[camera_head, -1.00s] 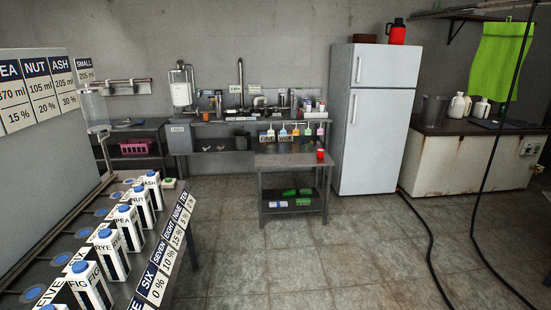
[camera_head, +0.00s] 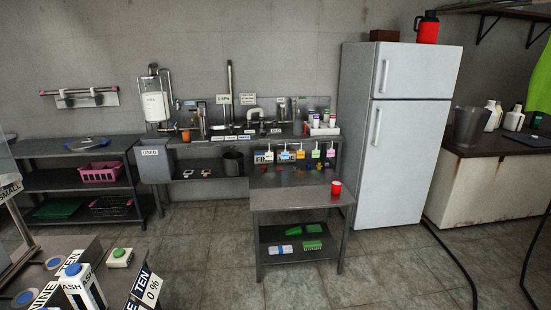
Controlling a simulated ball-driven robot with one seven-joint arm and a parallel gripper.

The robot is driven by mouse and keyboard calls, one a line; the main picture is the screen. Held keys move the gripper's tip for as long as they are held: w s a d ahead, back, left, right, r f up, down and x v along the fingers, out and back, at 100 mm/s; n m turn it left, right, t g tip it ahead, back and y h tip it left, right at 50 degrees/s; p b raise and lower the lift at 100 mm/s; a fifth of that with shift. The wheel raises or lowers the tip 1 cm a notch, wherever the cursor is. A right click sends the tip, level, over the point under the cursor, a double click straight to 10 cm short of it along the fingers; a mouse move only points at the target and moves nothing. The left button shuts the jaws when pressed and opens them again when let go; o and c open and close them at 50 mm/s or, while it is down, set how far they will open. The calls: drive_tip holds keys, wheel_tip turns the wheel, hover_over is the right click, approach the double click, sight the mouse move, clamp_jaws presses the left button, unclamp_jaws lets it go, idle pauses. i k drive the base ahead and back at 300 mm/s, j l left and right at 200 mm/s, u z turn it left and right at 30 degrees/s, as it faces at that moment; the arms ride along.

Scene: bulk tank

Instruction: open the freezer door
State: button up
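The white fridge-freezer (camera_head: 395,140) stands against the back wall, right of the middle. Its upper, smaller door (camera_head: 418,72) and its taller lower door (camera_head: 397,165) both look shut. The upper door has a vertical handle (camera_head: 384,76) near its left edge. The lower door has a similar handle (camera_head: 377,128) near its upper left. No label shows which door is the freezer's. My gripper is not in view.
A small metal table (camera_head: 300,200) with a red cup (camera_head: 336,188) stands in front and left of the fridge. A rusty counter (camera_head: 480,190) stands to its right. A black cable (camera_head: 455,262) lies on the floor. Tiled floor (camera_head: 385,255) before the fridge is clear.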

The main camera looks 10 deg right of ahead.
sight(402, 70)
drive_tip(key=i, duration=1.85)
drive_tip(key=i+z, duration=0.75)
drive_tip(key=i, duration=0.15)
drive_tip(key=i+j+z, duration=0.55)
drive_tip(key=i+z, duration=0.2)
drive_tip(key=i, duration=0.05)
